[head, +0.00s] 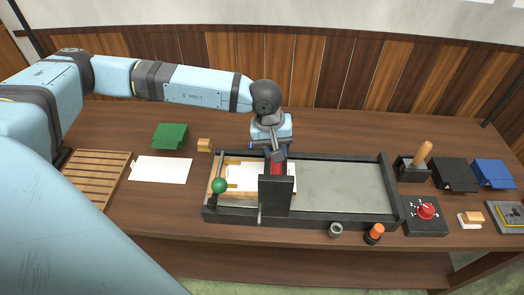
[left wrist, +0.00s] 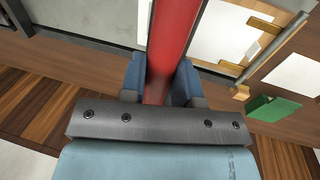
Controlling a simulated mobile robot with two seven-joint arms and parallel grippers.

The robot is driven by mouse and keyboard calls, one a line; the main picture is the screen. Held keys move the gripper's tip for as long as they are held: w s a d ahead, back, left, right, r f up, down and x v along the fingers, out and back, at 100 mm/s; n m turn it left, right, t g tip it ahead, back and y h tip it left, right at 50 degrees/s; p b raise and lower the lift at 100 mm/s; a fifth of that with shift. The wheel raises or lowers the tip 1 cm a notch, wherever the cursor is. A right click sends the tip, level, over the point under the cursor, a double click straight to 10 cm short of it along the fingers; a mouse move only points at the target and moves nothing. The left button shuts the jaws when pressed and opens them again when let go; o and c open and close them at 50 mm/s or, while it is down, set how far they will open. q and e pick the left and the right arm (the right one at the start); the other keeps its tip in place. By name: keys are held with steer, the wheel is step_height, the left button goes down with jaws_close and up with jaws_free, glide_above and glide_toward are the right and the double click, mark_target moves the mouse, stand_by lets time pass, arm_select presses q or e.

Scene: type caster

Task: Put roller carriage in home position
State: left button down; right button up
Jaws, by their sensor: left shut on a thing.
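The roller carriage (head: 277,196) is a dark upright block spanning the press bed (head: 345,188), left of the bed's middle. My left gripper (head: 275,154) reaches in from the back and is shut on this red bar. In the left wrist view its two blue fingers (left wrist: 160,82) stand either side of the bar. A white sheet on a wooden block (head: 247,170) lies on the bed, partly hidden by the carriage. My right gripper is not in view.
A lever with a green knob (head: 219,186) stands at the bed's left end. The grey bed right of the carriage is clear, up to the dark end rail (head: 390,185). A red-knobbed box (head: 426,211) and an orange-topped cylinder (head: 375,232) sit at right.

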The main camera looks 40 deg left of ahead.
arm_select(q)
steer(key=w+d+b, duration=0.6)
steer(key=d, duration=0.4)
steer(key=w+d+b, duration=0.5)
steer(key=w+d, duration=0.1)
steer(key=d, duration=0.5)
steer(key=shift+w+b, duration=0.35)
steer(key=shift+b, duration=0.05)
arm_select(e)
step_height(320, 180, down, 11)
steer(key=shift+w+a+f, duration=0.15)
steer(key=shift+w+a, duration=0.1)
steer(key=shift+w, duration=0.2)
arm_select(q)
steer(key=shift+r, duration=0.1)
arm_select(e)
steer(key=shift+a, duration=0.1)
